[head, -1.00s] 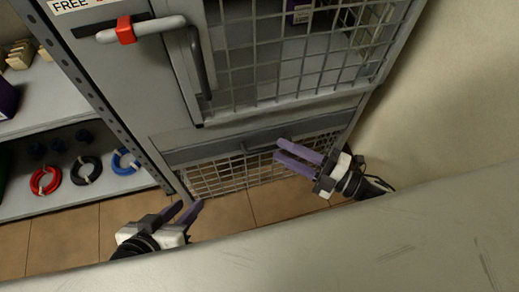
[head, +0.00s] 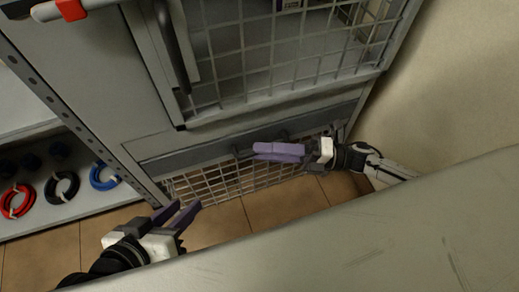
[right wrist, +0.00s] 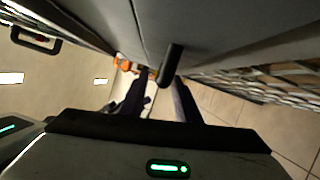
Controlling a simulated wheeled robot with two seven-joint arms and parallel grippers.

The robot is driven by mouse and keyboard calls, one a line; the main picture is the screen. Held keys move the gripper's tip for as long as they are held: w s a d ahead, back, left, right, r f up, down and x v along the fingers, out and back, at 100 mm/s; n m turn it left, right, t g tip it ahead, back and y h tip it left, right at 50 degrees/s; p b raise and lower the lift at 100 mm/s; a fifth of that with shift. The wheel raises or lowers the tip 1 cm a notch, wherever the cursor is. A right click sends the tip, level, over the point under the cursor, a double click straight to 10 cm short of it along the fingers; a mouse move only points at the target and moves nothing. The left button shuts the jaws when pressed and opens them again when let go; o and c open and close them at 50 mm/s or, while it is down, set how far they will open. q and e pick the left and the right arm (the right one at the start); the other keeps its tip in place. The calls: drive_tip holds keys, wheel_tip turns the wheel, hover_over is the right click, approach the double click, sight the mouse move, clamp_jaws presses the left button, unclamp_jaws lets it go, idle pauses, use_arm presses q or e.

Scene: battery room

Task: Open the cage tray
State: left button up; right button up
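The cage tray (head: 225,184) is the low wire-mesh tray under the cage, with a grey front panel (head: 190,164) and a dark bar handle (head: 243,153). My left gripper (head: 186,205) is open and empty, low and left of the tray.
A shelf (head: 85,211) with cable coils stands at left, a beige wall (head: 455,90) at right. A grey surface (head: 350,235) fills the foreground. Tiled floor (head: 225,222) shows between.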

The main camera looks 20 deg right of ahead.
drive_tip(key=shift+x, duration=0.85)
use_arm(q)
drive_tip(key=shift+r, duration=0.1)
use_arm(e)
clamp_jaws()
